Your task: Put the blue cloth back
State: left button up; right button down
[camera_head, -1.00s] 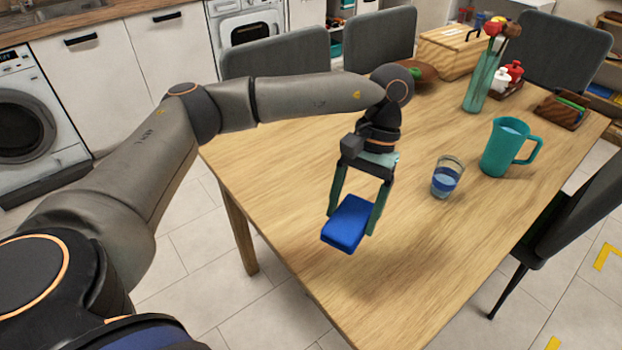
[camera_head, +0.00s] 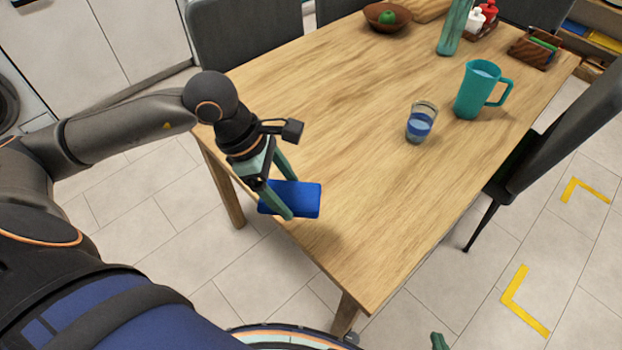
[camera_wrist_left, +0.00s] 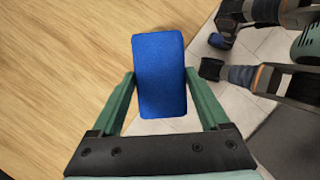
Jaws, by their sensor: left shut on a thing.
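The blue cloth (camera_head: 306,200) is a folded, flat block. My left gripper (camera_head: 293,198) is shut on it, with one green finger on each side. The cloth is held above the near left edge of the wooden table (camera_head: 350,130), with a soft shadow below it. In the left wrist view the cloth (camera_wrist_left: 160,75) sits between the fingers and juts past their tips, with table on the left and floor on the right. A small green tip (camera_head: 438,342) at the bottom of the head view seems to be my right gripper; its jaws cannot be made out.
A glass (camera_head: 422,122) with blue liquid and a teal jug (camera_head: 478,92) stand right of the cloth. A bowl (camera_head: 387,17), a bottle (camera_head: 453,28) and a wooden holder (camera_head: 533,50) are further back. A dark chair (camera_head: 560,125) is at the right. The table's near part is clear.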

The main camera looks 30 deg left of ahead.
pick_arm(q)
jog(key=n, duration=0.1)
jog(key=s+r+n+t, duration=0.1)
jog(key=n, duration=0.1)
jog(key=r+n+y, duration=0.1)
jog(key=shift+s+a+n+p, duration=0.3)
jog(key=shift+r+t, duration=0.1)
jog(key=shift+t, duration=0.2)
jog(key=shift+w+n, duration=0.1)
jog(key=shift+n, duration=0.2)
jog(key=w+f, duration=0.3)
jog(key=w, duration=0.1)
jog(key=w+a+f+p, duration=0.1)
jog(key=w+f, duration=0.1)
jog(key=w, duration=0.2)
jog(key=w+f, duration=0.3)
jog(key=w, duration=0.1)
jog(key=shift+w+a+f, duration=0.15)
jog(key=shift+w+f, duration=0.1)
jog(key=shift+f, duration=0.1)
jog(key=shift+w+f, duration=0.35)
jog(key=shift+f, duration=0.05)
jog(key=shift+w+f+p, duration=0.15)
jog(key=shift+f+p, duration=0.2)
jog(key=shift+f, duration=1.35)
